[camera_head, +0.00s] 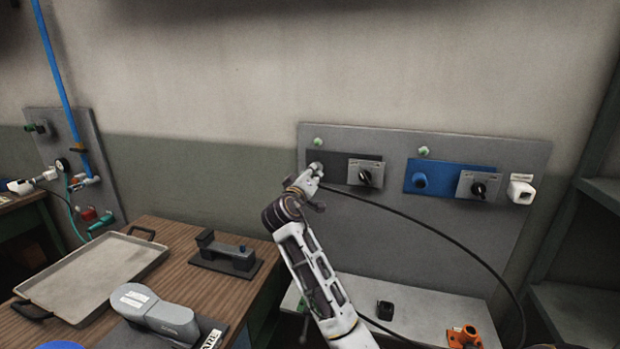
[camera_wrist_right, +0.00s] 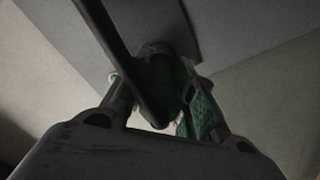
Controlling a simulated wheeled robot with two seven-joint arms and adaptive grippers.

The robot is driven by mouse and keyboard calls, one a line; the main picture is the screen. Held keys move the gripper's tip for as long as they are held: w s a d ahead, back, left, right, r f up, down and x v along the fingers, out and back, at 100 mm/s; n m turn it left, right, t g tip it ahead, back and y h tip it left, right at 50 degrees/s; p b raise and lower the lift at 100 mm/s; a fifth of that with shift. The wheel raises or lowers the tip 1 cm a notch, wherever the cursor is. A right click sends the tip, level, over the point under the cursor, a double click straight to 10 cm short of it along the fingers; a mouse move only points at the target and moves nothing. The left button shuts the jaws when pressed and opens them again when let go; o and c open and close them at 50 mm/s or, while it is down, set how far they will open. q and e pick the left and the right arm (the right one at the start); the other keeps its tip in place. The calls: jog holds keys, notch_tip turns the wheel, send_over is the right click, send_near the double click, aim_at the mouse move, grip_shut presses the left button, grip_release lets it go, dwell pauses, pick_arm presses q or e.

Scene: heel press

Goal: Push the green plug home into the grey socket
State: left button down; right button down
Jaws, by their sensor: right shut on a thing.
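My right gripper (camera_head: 312,173) is up at the wall panel, in front of the left end of a dark grey plate (camera_head: 336,166). The grey socket itself cannot be made out there; the gripper covers that spot. In the right wrist view, my right gripper (camera_wrist_right: 160,98) is shut on the green plug (camera_wrist_right: 160,72), dark and in shadow between the fingers. A black cable (camera_wrist_right: 112,40) crosses in front of the plug. How deep the plug sits in the socket cannot be told. My left gripper is not in view.
The grey wall panel (camera_head: 440,235) also bears a switch (camera_head: 365,173), a blue socket (camera_head: 420,181) on a blue plate, a second switch (camera_head: 479,187) and a white plug (camera_head: 520,189). The black cable (camera_head: 430,226) arcs right and down. A wooden table (camera_head: 200,290) stands left.

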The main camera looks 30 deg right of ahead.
jog(key=shift+d, duration=0.1)
jog(key=c, duration=1.1)
grip_release()
jog(key=shift+f, duration=0.1)
jog(key=v, duration=1.2)
